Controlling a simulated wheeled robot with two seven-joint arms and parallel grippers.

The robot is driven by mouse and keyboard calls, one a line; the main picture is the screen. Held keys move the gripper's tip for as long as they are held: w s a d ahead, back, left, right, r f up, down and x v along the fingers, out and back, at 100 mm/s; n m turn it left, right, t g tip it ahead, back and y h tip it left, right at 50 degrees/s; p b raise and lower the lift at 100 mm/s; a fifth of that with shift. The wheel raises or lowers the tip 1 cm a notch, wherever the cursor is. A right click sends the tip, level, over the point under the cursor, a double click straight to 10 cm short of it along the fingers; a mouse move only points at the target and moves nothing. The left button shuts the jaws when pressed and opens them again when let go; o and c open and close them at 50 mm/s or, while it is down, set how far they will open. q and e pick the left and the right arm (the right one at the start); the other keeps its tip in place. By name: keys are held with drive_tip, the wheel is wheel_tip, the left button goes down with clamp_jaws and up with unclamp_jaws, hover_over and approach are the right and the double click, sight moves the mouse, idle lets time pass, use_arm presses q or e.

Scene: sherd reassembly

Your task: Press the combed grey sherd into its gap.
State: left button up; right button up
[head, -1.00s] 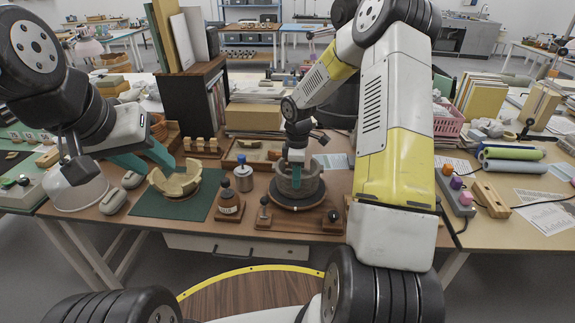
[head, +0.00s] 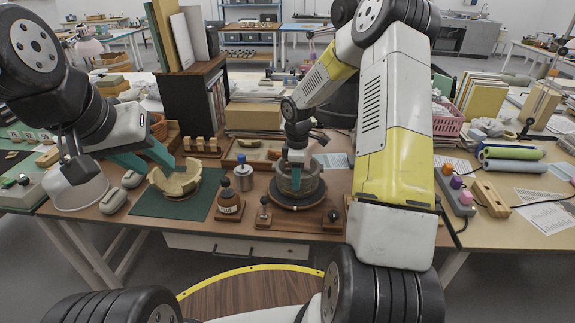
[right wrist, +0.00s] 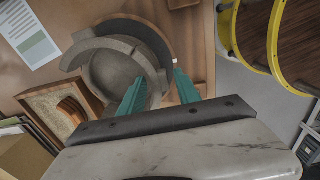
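The grey vessel (head: 299,184) stands on a dark round turntable (head: 290,207) in the middle of the table. In the right wrist view the bowl (right wrist: 112,72) shows from above with an uneven, stepped rim. My right gripper (head: 296,166) is down at the vessel. In the right wrist view its teal fingers (right wrist: 160,82) stand apart, one inside the bowl and one outside, with grey wall between them. I cannot tell the combed sherd from the rest of the wall. My left gripper (head: 152,163) is open and empty beside a cream bowl.
The broken cream bowl (head: 174,184) sits on a green mat (head: 146,206) at the left. A wooden tray (head: 233,158) lies behind. A control box (head: 456,192) is at the right.

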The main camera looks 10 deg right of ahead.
idle(0.3)
wheel_tip(320, 180, up, 8)
drive_tip(key=shift+f, duration=0.1)
idle(0.3)
drive_tip(key=shift+s+r, duration=0.1)
drive_tip(key=shift+r, duration=0.15)
drive_tip(key=s+a+r+m+t, duration=0.1)
drive_tip(key=s+r+m+t, duration=0.3)
drive_tip(key=s+r+m, duration=1)
drive_tip(key=s+r, duration=0.2)
drive_tip(key=s, duration=0.2)
drive_tip(key=s+a+r+t+y, duration=0.1)
drive_tip(key=s+r, duration=0.1)
drive_tip(key=s, duration=0.2)
drive_tip(key=s+r+t+y, duration=0.1)
drive_tip(key=s+r, duration=0.1)
drive_tip(key=s, duration=0.2)
drive_tip(key=shift+a+r, duration=0.25)
drive_tip(key=shift+a, duration=0.15)
